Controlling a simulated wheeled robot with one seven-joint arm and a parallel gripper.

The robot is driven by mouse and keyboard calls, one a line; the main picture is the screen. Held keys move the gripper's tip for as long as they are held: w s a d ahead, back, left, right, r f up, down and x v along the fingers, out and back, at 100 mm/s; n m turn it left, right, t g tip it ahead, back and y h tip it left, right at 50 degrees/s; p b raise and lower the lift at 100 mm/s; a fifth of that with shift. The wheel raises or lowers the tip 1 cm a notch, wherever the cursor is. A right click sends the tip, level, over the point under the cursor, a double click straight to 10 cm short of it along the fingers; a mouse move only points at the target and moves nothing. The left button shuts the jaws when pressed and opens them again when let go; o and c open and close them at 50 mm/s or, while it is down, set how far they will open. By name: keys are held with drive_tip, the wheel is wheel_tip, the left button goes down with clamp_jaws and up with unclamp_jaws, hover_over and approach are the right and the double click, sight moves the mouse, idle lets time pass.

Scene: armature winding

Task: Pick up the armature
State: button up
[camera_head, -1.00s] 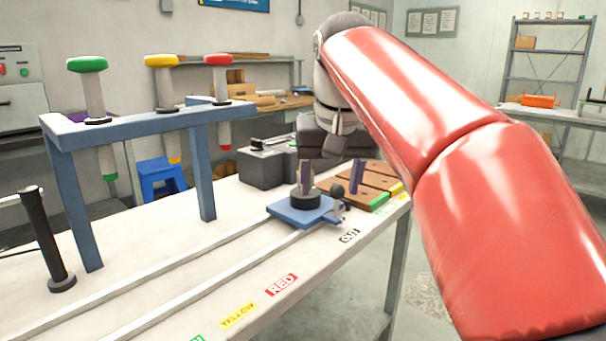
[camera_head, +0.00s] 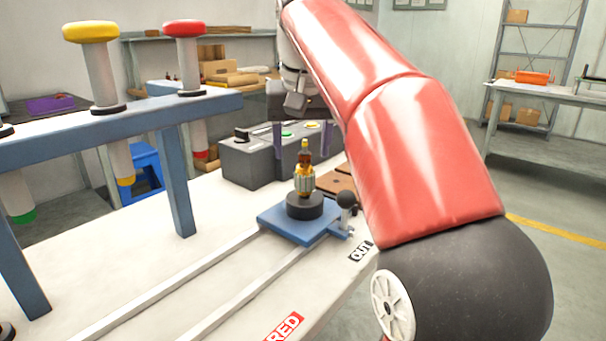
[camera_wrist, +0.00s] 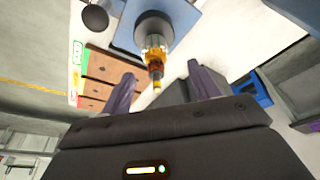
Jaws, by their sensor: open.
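The armature (camera_head: 305,181), with a copper-coloured winding and a yellow and dark shaft, stands upright in a round black holder (camera_head: 304,206) on a blue sliding carriage (camera_head: 291,230). My gripper (camera_head: 302,150) is open, its two purple fingers hanging beyond and above the armature, one to each side in the picture. In the wrist view the armature (camera_wrist: 156,55) points toward the space between the fingertips (camera_wrist: 160,80). Nothing is between the fingers' inner faces that I can see, and they appear apart from the armature.
A black ball-topped lever (camera_head: 346,200) stands at the carriage's right corner. A dark grey box (camera_head: 250,160) with coloured buttons is behind it. A blue rack (camera_head: 174,175) with yellow and red capped spindles stands left. Two rails run toward the front left. A brown slotted board (camera_wrist: 108,75) lies nearby.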

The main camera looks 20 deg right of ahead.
sight(304, 173)
drive_tip(key=x, duration=0.3)
drive_tip(key=b+x, duration=0.1)
drive_tip(key=x, duration=0.1)
drive_tip(key=shift+d+f, duration=0.1)
drive_tip(key=shift+d, duration=0.15)
drive_tip(key=shift+c, duration=0.2)
drive_tip(key=c, duration=1.1)
drive_tip(key=shift+c, duration=0.2)
